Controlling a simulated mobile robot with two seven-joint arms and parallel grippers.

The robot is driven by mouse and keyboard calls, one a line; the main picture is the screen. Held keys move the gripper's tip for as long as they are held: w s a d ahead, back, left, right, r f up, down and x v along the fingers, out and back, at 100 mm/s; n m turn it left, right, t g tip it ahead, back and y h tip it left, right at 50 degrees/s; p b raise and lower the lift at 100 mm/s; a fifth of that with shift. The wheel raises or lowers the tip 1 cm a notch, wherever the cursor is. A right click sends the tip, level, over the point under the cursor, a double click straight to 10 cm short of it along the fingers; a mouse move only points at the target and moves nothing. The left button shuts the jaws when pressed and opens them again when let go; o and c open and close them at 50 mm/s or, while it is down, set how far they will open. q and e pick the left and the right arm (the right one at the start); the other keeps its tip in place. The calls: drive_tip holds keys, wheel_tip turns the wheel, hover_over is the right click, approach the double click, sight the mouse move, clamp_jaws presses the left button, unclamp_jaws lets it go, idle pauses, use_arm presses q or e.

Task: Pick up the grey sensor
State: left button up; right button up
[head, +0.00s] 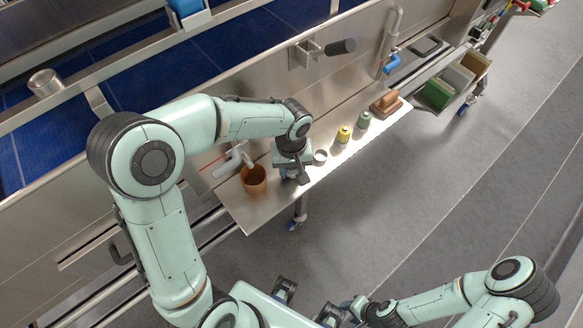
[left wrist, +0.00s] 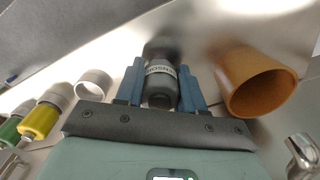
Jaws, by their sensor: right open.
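The grey sensor (left wrist: 161,84), a dark grey cylinder with a light lettered band, stands between the two blue fingers of my left gripper (left wrist: 161,88) in the left wrist view. The fingers lie close against both its sides and appear shut on it. In the head view my left gripper (head: 291,174) is low over the steel shelf, and it mostly hides the sensor. Whether the sensor touches the shelf is unclear. My right gripper (head: 331,313) is at the bottom of the head view, away from the shelf, open and empty.
Further along the shelf (head: 262,214) are a yellow-banded cylinder (head: 344,134), a green one (head: 363,120) and a brown block (head: 386,103). A steel wall with pipes runs behind.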

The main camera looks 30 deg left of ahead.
use_arm(q)
drive_tip(key=c, duration=0.4)
drive_tip(key=shift+o, duration=0.2)
drive_tip(key=shift+r, duration=0.2)
wheel_tip(320, 180, up, 20)
drive_tip(key=p, duration=0.2)
drive_tip(key=shift+f+p, duration=0.15)
drive_tip(key=shift+p, duration=0.15)
use_arm(e)
drive_tip(key=w+r, duration=0.2)
drive_tip(key=r, duration=0.1)
drive_tip(key=shift+r, duration=0.15)
use_arm(q)
drive_tip(key=shift+o, duration=1.4)
clamp_jaws()
